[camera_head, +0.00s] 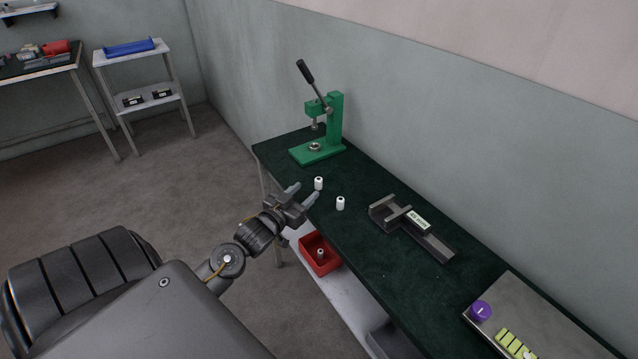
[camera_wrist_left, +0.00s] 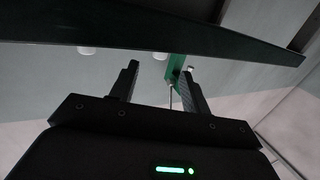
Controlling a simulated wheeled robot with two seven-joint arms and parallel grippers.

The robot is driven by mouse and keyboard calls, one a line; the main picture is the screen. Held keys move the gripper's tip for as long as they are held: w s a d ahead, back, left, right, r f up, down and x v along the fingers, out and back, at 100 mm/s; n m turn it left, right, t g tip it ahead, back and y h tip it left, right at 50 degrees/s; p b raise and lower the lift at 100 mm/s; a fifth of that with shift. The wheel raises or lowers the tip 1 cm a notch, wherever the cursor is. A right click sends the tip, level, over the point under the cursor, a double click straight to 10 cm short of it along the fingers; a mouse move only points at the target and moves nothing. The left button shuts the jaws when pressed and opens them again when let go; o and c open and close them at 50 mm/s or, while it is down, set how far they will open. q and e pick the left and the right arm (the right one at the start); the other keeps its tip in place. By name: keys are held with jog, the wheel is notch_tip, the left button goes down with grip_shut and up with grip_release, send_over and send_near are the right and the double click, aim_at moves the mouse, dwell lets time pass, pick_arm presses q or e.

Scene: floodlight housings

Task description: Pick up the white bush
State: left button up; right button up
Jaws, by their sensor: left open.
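Two small white bushes stand upright on the dark green bench top (camera_head: 372,265). One white bush (camera_head: 318,183) is nearer the green press; the other white bush (camera_head: 340,203) stands a little to its right and nearer me. My left gripper (camera_head: 305,192) is open and empty at the bench's left edge, its fingers pointing toward the first bush, apart from it as far as I can tell. In the left wrist view, one bush (camera_wrist_left: 160,56) shows between the fingertips and the other (camera_wrist_left: 86,50) off to the left, both partly hidden by the bench edge. My right gripper is out of view.
A green lever press (camera_head: 335,125) stands at the bench's far end. A grey metal fixture (camera_head: 425,235) lies right of the bushes. A red bin (camera_head: 318,255) sits on the shelf below. A purple round item (camera_head: 481,310) is at the near right.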

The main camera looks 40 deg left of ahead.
aim_at(316, 182)
pick_arm(q)
jog(key=shift+w+a+f+p, duration=0.1)
jog(key=shift+w+a+p, duration=0.1)
jog(key=shift+w, duration=1.2)
jog(key=shift+w+a+f+p, duration=0.1)
jog(key=shift+w+p, duration=0.1)
jog(key=shift+w, duration=1.15)
grip_shut()
jog(key=shift+r, duration=0.1)
